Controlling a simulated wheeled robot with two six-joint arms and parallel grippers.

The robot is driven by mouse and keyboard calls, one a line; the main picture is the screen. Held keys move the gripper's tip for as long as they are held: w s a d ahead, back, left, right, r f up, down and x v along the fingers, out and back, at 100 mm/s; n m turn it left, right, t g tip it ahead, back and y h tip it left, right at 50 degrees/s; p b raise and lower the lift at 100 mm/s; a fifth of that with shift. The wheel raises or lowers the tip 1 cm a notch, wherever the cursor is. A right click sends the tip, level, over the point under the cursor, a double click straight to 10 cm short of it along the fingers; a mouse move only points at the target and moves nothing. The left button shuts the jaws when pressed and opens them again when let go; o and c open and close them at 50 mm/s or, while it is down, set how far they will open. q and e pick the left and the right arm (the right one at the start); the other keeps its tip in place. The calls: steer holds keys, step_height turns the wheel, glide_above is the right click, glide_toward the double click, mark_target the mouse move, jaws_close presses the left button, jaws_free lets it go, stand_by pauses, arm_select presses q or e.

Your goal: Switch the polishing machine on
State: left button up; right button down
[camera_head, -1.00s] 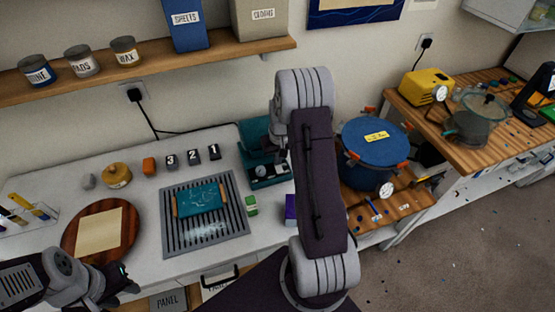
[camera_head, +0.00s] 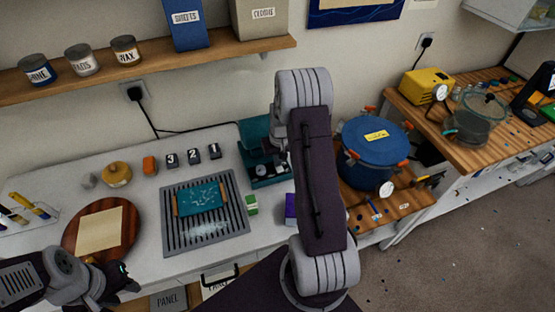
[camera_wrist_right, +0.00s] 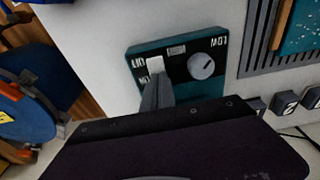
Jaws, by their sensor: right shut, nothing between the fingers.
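The polishing machine is a teal unit (camera_head: 268,178) at the back of the white bench, partly hidden behind my right arm. The right wrist view shows its panel (camera_wrist_right: 201,90) up close, with a round grey dial (camera_wrist_right: 201,66) beside a white switch (camera_wrist_right: 155,65). My right gripper (camera_wrist_right: 158,82) is shut and empty, its fingertips at the switch's lower edge in that view. I cannot tell whether they touch it or which way the switch is set. My left gripper (camera_head: 125,284) hangs at the bench's front left, away from the machine; its fingers are too dark to read.
A grooved grey tray (camera_head: 236,222) with a teal panel (camera_head: 200,197) lies left of the machine. Numbered black blocks (camera_head: 193,157) stand behind it. A blue pot (camera_head: 374,142) with orange clamps stands to the right. A round wooden board (camera_head: 72,240) lies at left.

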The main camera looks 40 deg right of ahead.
mark_target(280, 170)
steer(key=shift+s+a+f, duration=0.2)
steer(key=shift+s+a, duration=0.05)
steer(key=shift+s, duration=0.5)
steer(key=shift+r, duration=0.15)
step_height(280, 170, up, 5)
steer(key=p, duration=0.4)
steer(key=shift+w+p, duration=0.1)
steer(key=shift+p, duration=0.3)
steer(key=shift+s+r+b, duration=0.3)
steer(key=shift+b, duration=0.5)
step_height(280, 170, up, 8)
steer(key=b, duration=0.4)
steer(key=shift+w+d+r+b, duration=0.15)
steer(key=shift+r+b, duration=0.1)
steer(key=shift+b, duration=0.1)
